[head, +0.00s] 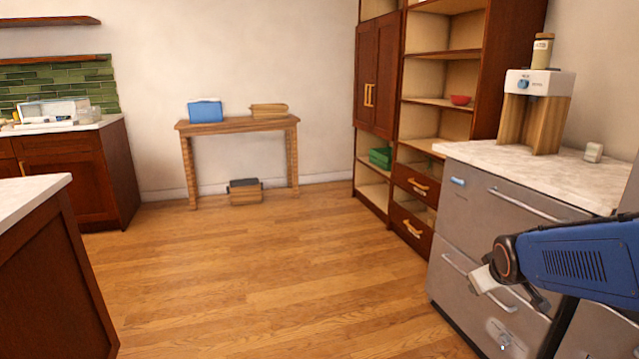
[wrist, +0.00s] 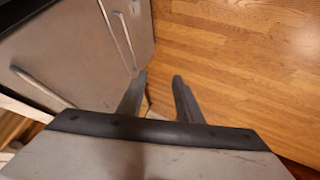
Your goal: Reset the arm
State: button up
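My blue arm (head: 580,262) reaches in from the right edge of the head view, in front of the grey dishwasher drawers (head: 470,235). My gripper shows at the arm's end, low at the right. In the wrist view the two dark fingers of my gripper (wrist: 162,82) stand apart with nothing between them, so it is open and empty. Wooden floor shows beyond the fingertips. The drawer fronts with long handles (wrist: 55,88) lie to the left of the fingers, and both drawers look shut.
A marble counter (head: 480,155) tops the drawers and bears a white and wooden dispenser (head: 537,84). A tall wooden shelf unit (head: 493,60) stands behind it. A small table (head: 240,125) stands at the back wall. A counter corner (head: 30,195) juts in at left. The middle floor is clear.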

jog(key=s+a+m+g, duration=0.1)
jog(key=s+a, duration=0.2)
jog(key=s, duration=0.5)
jog(key=s+a+r+m+g+y, duration=0.1)
jog(key=s+a, duration=0.3)
jog(key=s, duration=0.4)
jog(key=s+a+m+g+y, duration=0.1)
jog(key=s+a, duration=0.3)
jog(key=s, duration=0.4)
jog(key=shift+a+r, duration=0.2)
jog(key=shift+a, duration=0.05)
jog(key=shift+d, duration=0.1)
